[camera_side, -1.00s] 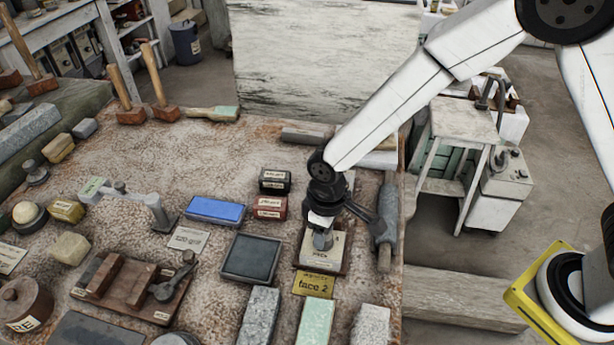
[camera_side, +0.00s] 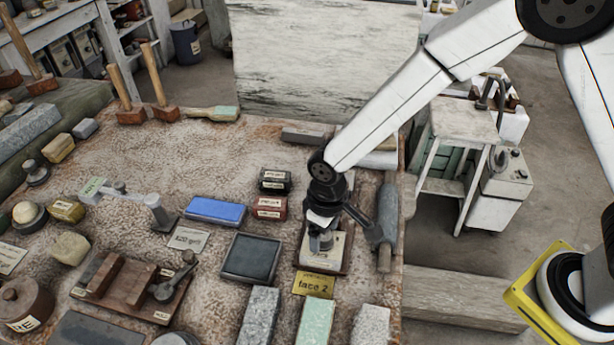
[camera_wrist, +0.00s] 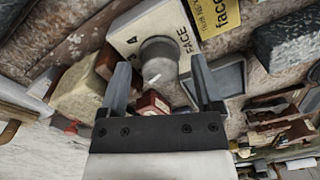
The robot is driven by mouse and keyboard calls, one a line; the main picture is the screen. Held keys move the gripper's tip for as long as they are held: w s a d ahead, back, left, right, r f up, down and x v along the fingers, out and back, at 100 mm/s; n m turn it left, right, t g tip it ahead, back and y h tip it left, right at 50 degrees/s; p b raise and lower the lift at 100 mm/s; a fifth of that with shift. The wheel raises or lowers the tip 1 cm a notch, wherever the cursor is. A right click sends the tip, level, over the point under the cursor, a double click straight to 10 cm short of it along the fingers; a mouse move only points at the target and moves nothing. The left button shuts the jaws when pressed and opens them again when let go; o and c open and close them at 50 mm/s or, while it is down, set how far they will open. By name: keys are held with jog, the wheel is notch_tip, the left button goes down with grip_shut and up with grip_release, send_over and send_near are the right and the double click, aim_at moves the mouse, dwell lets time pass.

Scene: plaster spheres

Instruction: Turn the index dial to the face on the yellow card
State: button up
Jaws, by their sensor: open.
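The index dial (camera_wrist: 158,62) is a grey knob with a white pointer mark, on a pale plate (camera_wrist: 130,35) lettered "FACE". The plate (camera_side: 335,254) also shows in the side view, where my gripper hides most of the dial. The yellow card (camera_side: 314,285) reads "face 2" and lies just in front of the plate; part of it shows in the wrist view (camera_wrist: 214,14). My gripper (camera_wrist: 160,82) is open, with one finger on each side of the dial in the picture. I cannot tell whether the fingers touch it.
A dark square slab (camera_side: 250,257) lies left of the plate, with black (camera_side: 274,181) and red (camera_side: 269,207) small boxes behind it. A grey roller-like tool (camera_side: 387,225) lies close on the right by the bench edge. Stone blocks (camera_side: 317,325) lie in front.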

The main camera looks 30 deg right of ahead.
jog(key=m, duration=0.6)
jog(key=r, duration=0.8)
jog(key=shift+d, duration=0.25)
jog(key=s+d+r+n+t, duration=0.1)
jog(key=s+d, duration=0.3)
jog(key=d, duration=0.6)
jog(key=s+d+r+t, duration=0.15)
jog(key=s+d, duration=0.25)
jog(key=d, duration=0.7)
jog(key=w+a+n+y, duration=0.1)
jog(key=w+a+n, duration=0.3)
jog(key=w, duration=0.5)
jog(key=w+a+n+y, duration=0.1)
jog(key=w+a+n, duration=0.3)
jog(key=w, duration=0.5)
jog(key=w+a+n+y, duration=0.1)
jog(key=w+a+n, duration=0.3)
jog(key=w, duration=0.5)
jog(key=shift+w+r+n+g, duration=0.15)
jog(key=shift+w+n+g, duration=0.2)
jog(key=shift+n+g, duration=0.15)
jog(key=shift+s, duration=0.1)
